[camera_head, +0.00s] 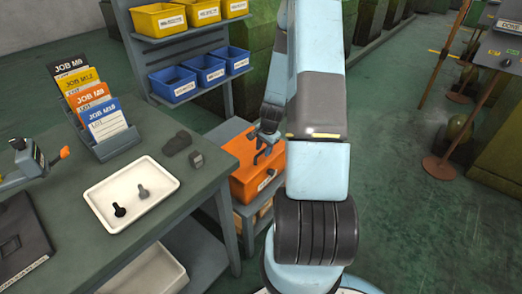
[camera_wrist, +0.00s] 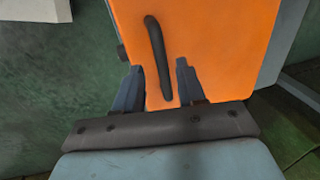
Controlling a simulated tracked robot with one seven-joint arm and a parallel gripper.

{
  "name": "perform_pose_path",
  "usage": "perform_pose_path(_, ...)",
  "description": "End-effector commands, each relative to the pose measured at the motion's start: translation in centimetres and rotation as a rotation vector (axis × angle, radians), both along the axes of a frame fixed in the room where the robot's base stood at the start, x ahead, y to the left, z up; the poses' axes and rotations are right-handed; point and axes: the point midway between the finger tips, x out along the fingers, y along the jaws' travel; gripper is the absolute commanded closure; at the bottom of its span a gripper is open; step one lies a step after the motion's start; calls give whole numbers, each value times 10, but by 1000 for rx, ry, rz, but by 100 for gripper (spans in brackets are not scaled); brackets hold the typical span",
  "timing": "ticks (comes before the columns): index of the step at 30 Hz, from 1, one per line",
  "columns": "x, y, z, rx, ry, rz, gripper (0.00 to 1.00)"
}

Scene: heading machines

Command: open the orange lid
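The orange lid (camera_head: 238,148) tops an orange box on a low grey shelf unit beside the workbench, and it looks shut. In the wrist view the orange lid (camera_wrist: 220,45) fills the upper middle, with a long dark handle (camera_wrist: 155,45) on it. My gripper (camera_head: 266,146) is over the lid. In the wrist view my gripper (camera_wrist: 159,65) is open, with one finger on each side of the handle's lower part. I cannot tell how far the fingertips are from the lid. My arm hides part of the box's right side in the head view.
The workbench (camera_head: 60,220) at left holds a white tray (camera_head: 105,205) with two bolts, job cards (camera_head: 90,95) in a holder, and a dark nut-like part. A rack (camera_head: 165,55) of yellow and blue bins stands behind.

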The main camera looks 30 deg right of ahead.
Motion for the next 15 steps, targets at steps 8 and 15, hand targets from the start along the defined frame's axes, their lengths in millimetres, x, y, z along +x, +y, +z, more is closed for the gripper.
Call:
perform_pose_path(8,1,0,-5,0,0,0,60)
perform_pose_path(15,1,1,-5,0,0,1,70)
